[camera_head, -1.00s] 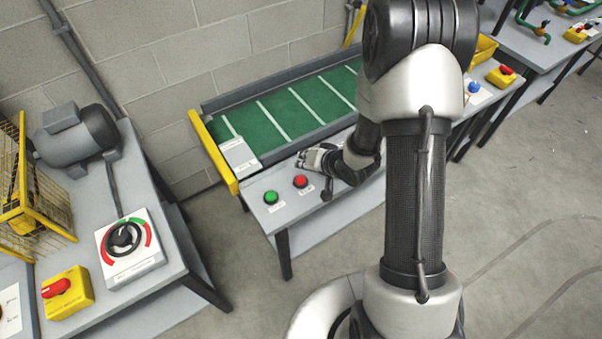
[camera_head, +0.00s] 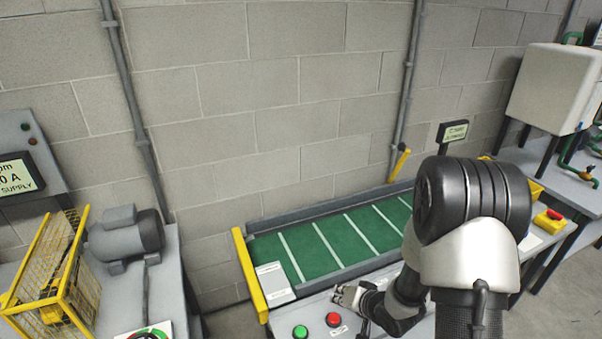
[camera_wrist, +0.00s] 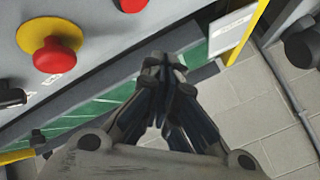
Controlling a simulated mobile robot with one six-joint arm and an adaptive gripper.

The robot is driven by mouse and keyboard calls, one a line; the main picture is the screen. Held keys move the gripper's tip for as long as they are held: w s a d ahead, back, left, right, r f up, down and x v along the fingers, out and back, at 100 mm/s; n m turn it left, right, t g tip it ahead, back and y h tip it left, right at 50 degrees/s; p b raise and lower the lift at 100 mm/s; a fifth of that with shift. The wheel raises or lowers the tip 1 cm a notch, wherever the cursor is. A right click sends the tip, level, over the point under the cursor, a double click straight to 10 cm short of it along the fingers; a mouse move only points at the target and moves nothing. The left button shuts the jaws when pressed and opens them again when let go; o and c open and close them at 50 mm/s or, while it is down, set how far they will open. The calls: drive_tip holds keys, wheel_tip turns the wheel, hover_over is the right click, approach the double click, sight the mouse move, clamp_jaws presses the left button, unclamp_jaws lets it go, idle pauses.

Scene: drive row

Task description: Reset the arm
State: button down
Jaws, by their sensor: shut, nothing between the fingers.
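My arm (camera_head: 470,225) rises at the right of the head view and folds forward. The conveyor (camera_head: 320,247) has a green belt with white stripes. On its front panel are a green button (camera_head: 300,331) and a red button (camera_head: 333,319). Whether the gripper touches the panel cannot be told.
Left stands a table with a motor (camera_head: 125,238), a yellow wire guard (camera_head: 50,270) and a partly cut-off dial (camera_head: 150,333). Right is a table with a white tank (camera_head: 555,88) and a yellow switch box with red knob (camera_head: 549,222). A block wall (camera_head: 290,120) closes the back.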

drive_tip(key=s+d+r+n+g+h, duration=0.1)
drive_tip(key=s+d+r+h, duration=0.15)
drive_tip(key=r, duration=0.75)
drive_tip(key=s+d+r+n+h, duration=0.1)
drive_tip(key=s+d+r+h, duration=0.2)
drive_tip(key=r, duration=0.7)
drive_tip(key=s+a+r+g, duration=0.1)
drive_tip(key=s+a+r, duration=0.1)
drive_tip(key=s, duration=0.5)
drive_tip(key=s+a+r+n+y, duration=0.1)
drive_tip(key=s+a+r, duration=0.1)
drive_tip(key=s, duration=0.6)
drive_tip(key=s+a+r+n+g+y, duration=0.1)
drive_tip(key=s+a+r, duration=0.1)
drive_tip(key=s, duration=0.5)
drive_tip(key=shift+s+a+r+g, duration=0.2)
drive_tip(key=shift+r+g, duration=0.1)
drive_tip(key=shift+r, duration=0.6)
